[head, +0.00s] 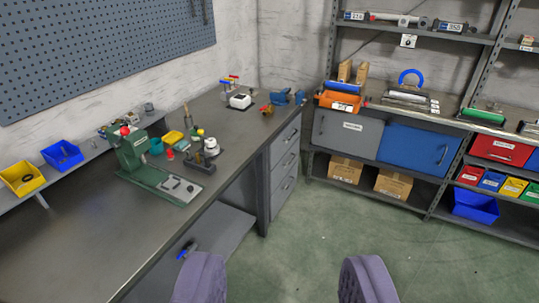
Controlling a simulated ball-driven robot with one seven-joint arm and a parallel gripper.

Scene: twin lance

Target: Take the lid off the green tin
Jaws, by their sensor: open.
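My gripper (283,265) shows at the bottom of the view as two purple fingers set wide apart, with only floor between them. It is open and empty, and apart from everything on the bench. I cannot clearly make out a green tin with a lid. A small teal round container (156,146) stands on the workbench behind the green press; whether it has a lid is too small to tell. A green cylindrical object (482,117) lies on the shelf counter at the right.
The workbench (75,225) runs along the left, its front part bare. A green press (135,155) stands on it, beside small items. Yellow (22,180) and blue (62,156) bins sit at its back. Shelving (425,208) stands at the back right. The floor (300,245) is clear.

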